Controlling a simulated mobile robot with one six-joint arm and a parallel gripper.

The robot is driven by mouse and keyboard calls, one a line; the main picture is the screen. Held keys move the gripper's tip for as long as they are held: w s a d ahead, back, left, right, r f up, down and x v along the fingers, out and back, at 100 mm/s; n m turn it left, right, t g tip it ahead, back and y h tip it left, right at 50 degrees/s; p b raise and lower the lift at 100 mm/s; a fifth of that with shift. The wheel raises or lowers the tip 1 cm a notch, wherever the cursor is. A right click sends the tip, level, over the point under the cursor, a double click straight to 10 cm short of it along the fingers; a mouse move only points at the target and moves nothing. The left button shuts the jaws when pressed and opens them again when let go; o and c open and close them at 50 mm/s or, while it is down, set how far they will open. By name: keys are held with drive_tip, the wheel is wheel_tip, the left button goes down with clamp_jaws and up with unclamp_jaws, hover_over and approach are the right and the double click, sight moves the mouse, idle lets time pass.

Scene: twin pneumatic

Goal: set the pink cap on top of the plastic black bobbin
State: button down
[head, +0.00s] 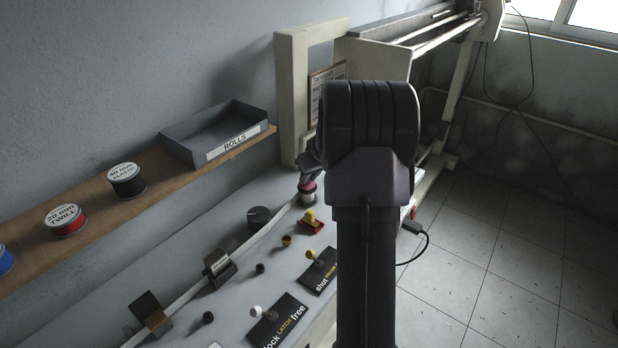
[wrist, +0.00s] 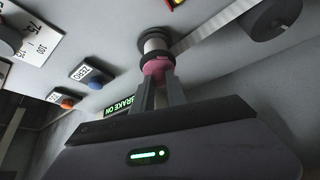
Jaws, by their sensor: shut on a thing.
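The pink cap (wrist: 156,68) is between the fingers of my gripper (wrist: 157,92) in the wrist view. A dark ring shows at its far side, against a whitish post (wrist: 155,44); I cannot tell whether they touch. In the head view the pink cap (head: 309,187) shows small at my gripper (head: 308,180), just above the whitish post (head: 307,197) on the bench. The black bobbin (head: 127,181) stands upright on the wooden shelf at the left, its pale top lettered 40 mm, well apart from my gripper. My arm hides part of the bench.
A red bobbin (head: 65,220) and a grey ROLLS tray (head: 213,146) share the shelf (head: 90,220). A pale tape (head: 268,229) runs along the bench past a dark roller (head: 258,216). Knobs and signs stand nearby. A cream frame (head: 291,95) rises behind.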

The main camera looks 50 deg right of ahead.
drive_tip(key=shift+f+b, duration=0.3)
drive_tip(key=c, duration=1.3)
unclamp_jaws()
drive_tip(key=shift+c, duration=0.2)
drive_tip(key=p+v, duration=0.4)
drive_tip(key=v, duration=0.9)
drive_tip(key=a+r+y, duration=0.1)
drive_tip(key=a+r, duration=0.3)
drive_tip(key=a, duration=0.9)
drive_tip(key=a+r+y, duration=0.1)
drive_tip(key=a+r, duration=0.3)
drive_tip(key=a, duration=0.9)
drive_tip(key=s+a+f+y, duration=0.1)
drive_tip(key=s+a, duration=1.5)
drive_tip(key=shift+s+a+f+m+y, duration=0.2)
drive_tip(key=shift+a+f+m+y, duration=0.2)
